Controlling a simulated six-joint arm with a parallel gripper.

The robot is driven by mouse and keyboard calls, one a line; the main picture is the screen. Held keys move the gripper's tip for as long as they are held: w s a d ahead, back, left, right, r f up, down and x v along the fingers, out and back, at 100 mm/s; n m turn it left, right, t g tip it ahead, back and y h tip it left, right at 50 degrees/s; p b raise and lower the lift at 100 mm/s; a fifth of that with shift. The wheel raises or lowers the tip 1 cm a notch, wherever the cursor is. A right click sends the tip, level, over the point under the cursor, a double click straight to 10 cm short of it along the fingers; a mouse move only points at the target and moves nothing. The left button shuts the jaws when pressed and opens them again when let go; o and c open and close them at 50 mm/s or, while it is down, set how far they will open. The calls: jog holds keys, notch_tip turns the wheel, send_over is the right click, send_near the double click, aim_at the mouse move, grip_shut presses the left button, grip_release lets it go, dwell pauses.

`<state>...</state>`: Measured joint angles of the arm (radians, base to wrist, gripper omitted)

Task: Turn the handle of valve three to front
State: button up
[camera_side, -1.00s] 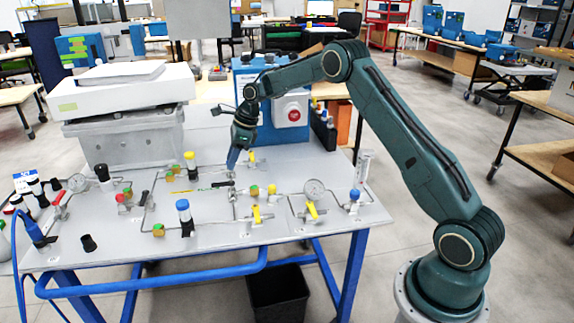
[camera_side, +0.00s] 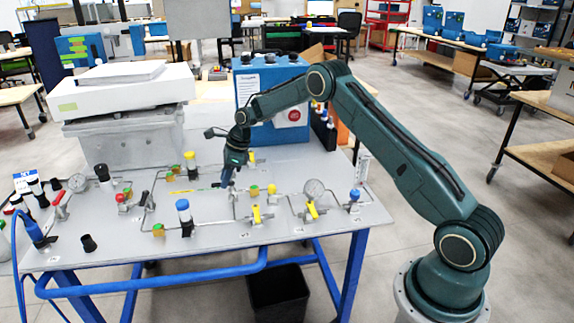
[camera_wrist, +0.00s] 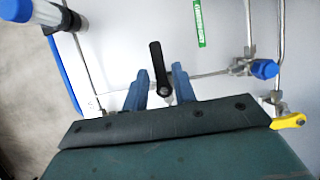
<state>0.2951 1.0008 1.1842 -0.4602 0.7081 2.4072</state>
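A black lever handle (camera_wrist: 157,62) shows in the wrist view. It points up the picture from its pivot, with metal tubing at that end. My gripper (camera_wrist: 160,85) is open, with one blue finger on each side of the handle near the pivot; I cannot tell whether the right finger touches it. In the side view my gripper (camera_side: 226,182) points down, low over the panel (camera_side: 215,236) on the bench, and largely hides this handle. No legible number shows which valve is three.
Yellow handles (camera_side: 256,214) and a round gauge (camera_side: 314,187) stand right of my gripper. In the wrist view, a blue knob (camera_wrist: 264,69) and a yellow handle (camera_wrist: 288,121) lie to the right.

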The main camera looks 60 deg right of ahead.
grip_shut()
jog(key=shift+n, duration=0.5)
jog(key=n+g+y, duration=0.1)
jog(key=n, duration=0.1)
jog(key=shift+s+a+n, duration=0.1)
jog(key=shift+s+n, duration=0.05)
jog(key=shift+n, duration=0.25)
jog(key=shift+s+n+g, duration=0.25)
jog(key=shift+n+g, duration=0.55)
jog(key=shift+n, duration=0.9)
jog(key=shift+o, duration=1.5)
grip_release()
jog(key=shift+a, duration=0.1)
